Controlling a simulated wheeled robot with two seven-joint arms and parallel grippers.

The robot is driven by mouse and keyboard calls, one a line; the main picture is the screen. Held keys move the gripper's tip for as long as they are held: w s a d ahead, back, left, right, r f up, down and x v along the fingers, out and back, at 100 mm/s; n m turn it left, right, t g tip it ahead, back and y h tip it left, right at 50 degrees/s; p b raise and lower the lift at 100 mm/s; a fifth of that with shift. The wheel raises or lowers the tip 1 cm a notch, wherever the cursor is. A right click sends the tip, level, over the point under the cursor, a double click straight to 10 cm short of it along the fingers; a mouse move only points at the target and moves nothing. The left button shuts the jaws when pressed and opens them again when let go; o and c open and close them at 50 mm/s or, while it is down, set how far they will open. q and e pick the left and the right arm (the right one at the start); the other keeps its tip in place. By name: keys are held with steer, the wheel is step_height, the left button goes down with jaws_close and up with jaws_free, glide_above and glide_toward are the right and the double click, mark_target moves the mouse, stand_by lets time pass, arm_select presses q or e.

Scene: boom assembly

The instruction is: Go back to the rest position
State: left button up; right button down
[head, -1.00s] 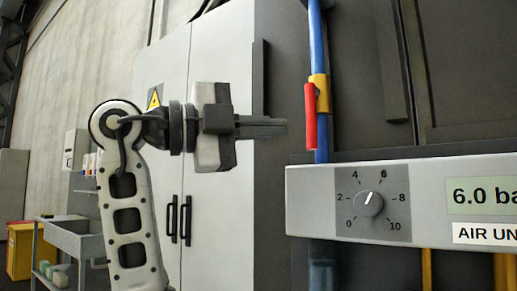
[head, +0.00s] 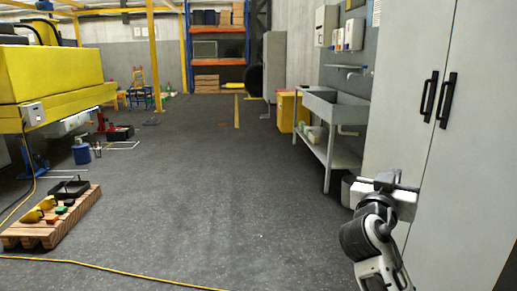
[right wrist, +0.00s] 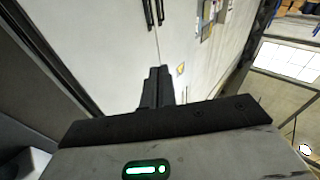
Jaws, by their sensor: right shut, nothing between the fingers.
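My right gripper (head: 408,187) is at the lower right of the head view, in front of the tall grey cabinet (head: 440,150). The right wrist view shows its two dark fingers (right wrist: 158,78) together, with nothing between them. The cabinet doors (right wrist: 120,35) lie beyond the fingertips there; I cannot tell the exact gap. My left gripper is in neither view.
A grey sink bench (head: 335,105) stands along the right wall, with a yellow bin (head: 287,112) behind it. A yellow machine (head: 55,75) and a wooden pallet (head: 40,235) with parts are on the left. A yellow cable (head: 110,270) crosses the floor. The middle floor is clear.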

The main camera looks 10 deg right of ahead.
steer(key=s+a+f+n+y, duration=0.3)
steer(key=a+f+y, duration=0.1)
steer(key=f, duration=0.4)
steer(key=s+a+f+n+y+p, duration=0.1)
steer(key=s+a+f+n+y, duration=0.15)
steer(key=f, duration=0.45)
steer(key=s+a+f+n+y, duration=0.3)
steer(key=a+f+y, duration=0.1)
steer(key=f, duration=0.4)
steer(key=s+a+f+g+y, duration=0.1)
steer(key=s+a+f+y, duration=0.1)
steer(key=s, duration=0.3)
steer(key=s+a+f+n+g+y, duration=0.1)
steer(key=s+a+f+y, duration=0.1)
steer(key=s, duration=0.4)
steer(key=s+a+f+g+y+p, duration=0.1)
steer(key=s+a+f+y, duration=0.1)
steer(key=s+a+f, duration=0.2)
steer(key=shift+s+a, duration=0.35)
steer(key=shift+s, duration=0.5)
